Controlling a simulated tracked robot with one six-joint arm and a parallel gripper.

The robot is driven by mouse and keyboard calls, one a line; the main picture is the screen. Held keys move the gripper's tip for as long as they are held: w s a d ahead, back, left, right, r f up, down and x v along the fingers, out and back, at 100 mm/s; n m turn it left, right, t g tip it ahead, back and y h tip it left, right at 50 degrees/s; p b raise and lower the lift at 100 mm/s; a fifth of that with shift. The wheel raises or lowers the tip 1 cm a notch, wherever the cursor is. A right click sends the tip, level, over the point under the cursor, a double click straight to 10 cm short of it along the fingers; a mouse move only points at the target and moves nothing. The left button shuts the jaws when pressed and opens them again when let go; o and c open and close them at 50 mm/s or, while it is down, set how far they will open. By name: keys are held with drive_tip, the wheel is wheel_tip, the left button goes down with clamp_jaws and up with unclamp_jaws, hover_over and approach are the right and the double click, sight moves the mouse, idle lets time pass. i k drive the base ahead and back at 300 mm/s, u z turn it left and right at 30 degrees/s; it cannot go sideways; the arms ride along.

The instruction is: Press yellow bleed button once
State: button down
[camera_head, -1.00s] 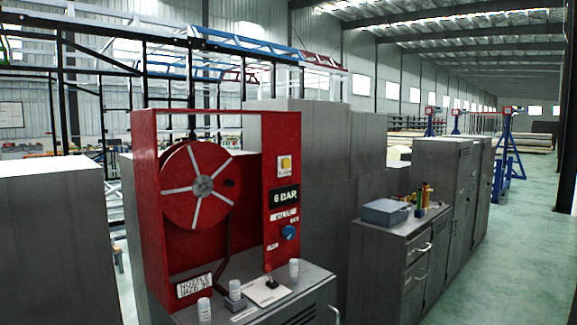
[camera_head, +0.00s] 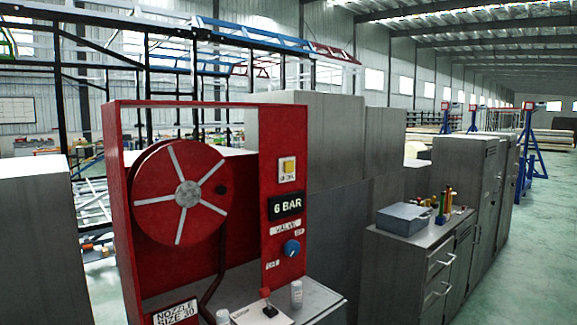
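Under that are a small white label and a blue valve knob (camera_head: 291,248). Nothing covers the button. My gripper is not in view.
A red hose reel (camera_head: 180,194) fills the left of the red frame. A red-topped lever (camera_head: 266,302) and white cylinders stand on the cabinet top below. Grey cabinets (camera_head: 320,130) stand behind. Open green floor (camera_head: 520,270) lies at the right.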

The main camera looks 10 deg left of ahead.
sight(288, 166)
drive_tip(key=z, duration=0.05)
drive_tip(key=i, duration=1.6)
drive_tip(key=u, duration=2.85)
